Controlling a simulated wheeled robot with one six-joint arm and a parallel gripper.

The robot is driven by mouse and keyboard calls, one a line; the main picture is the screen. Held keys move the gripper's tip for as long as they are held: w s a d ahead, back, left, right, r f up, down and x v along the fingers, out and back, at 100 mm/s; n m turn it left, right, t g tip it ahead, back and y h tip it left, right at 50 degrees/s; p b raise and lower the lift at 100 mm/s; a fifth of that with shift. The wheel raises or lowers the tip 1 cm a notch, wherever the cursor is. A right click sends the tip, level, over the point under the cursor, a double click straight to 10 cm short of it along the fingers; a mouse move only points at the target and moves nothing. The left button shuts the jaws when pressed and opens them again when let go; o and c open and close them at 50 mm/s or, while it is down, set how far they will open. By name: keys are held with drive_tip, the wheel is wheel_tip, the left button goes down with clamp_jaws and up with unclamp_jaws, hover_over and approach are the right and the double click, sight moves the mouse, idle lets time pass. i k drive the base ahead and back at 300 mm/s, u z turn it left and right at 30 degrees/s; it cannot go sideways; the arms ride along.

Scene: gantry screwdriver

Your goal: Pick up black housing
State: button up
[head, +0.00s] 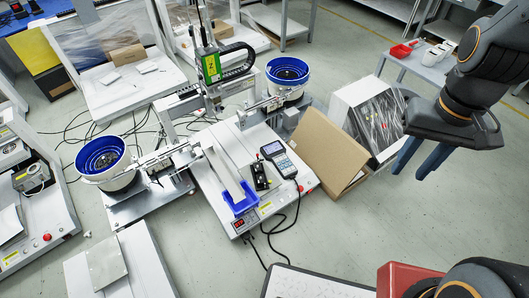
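A small black part that looks like the black housing (260,176) is on the white bed of the screwdriver machine (222,180), between a blue tray (241,201) and a grey handheld controller (279,157). Its fine shape is too small to tell. My gripper (409,176) hangs at the right side of the view, well to the right of the machine and apart from everything. Its two blue-grey fingers point down and are spread, with nothing between them.
Blue-lined feeder bowls (103,156) flank the machine, with a green-fronted screwdriver head (211,67) above it. An open cardboard box (322,150) stands to its right. Cables lie on the floor in front.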

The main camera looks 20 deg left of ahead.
sight(256, 164)
drive_tip(key=u, duration=0.05)
drive_tip(key=k, duration=0.45)
drive_tip(key=z, duration=0.7)
drive_tip(key=i, duration=1.1)
drive_tip(key=u, duration=0.85)
drive_tip(key=i, duration=0.3)
drive_tip(key=u, duration=0.4)
